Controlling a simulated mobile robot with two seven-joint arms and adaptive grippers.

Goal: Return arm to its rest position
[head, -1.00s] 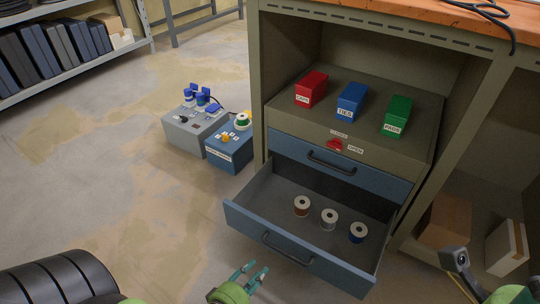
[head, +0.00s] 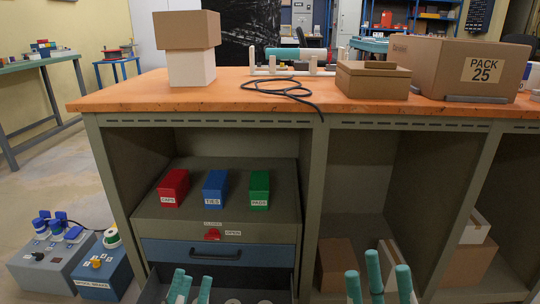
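My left gripper (head: 191,287) shows at the bottom edge, in front of the open lower drawer (head: 153,291). Its teal fingers are spread, with nothing seen between them. My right gripper (head: 378,284) stands at the bottom edge, further right, in front of the bench's middle bay. Its teal fingers point up and are apart, with nothing seen between them. The palms and the rest of both arms are below the picture.
Red (head: 173,187), blue (head: 215,187) and green (head: 259,189) boxes stand on the drawer cabinet (head: 285,222). The orange benchtop (head: 225,100) carries cartons and a black cable (head: 285,90). Grey (head: 45,265) and blue (head: 104,272) socket boxes stand on the floor at left.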

